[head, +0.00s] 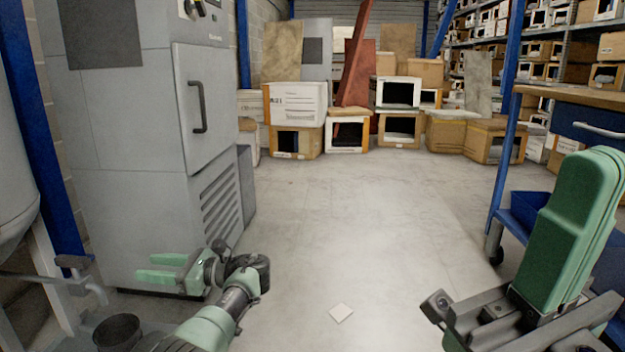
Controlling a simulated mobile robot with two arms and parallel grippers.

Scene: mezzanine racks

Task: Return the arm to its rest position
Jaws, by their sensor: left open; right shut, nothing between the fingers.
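My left gripper (154,268) is in the lower left of the head view, in front of the grey cabinet. Its two green fingers point left with a gap between them, and it is open and empty. My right gripper (596,168) is large and close to the camera at the lower right. Its green fingers point up and lie against each other, shut with nothing between them. It covers part of the blue cart behind it. Most of the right arm is out of view.
A tall grey cabinet (120,120) stands at left, a blue cart with a wooden top (575,97) at right. Boxes and old monitors (300,103) are stacked at the back. The middle floor is otherwise clear.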

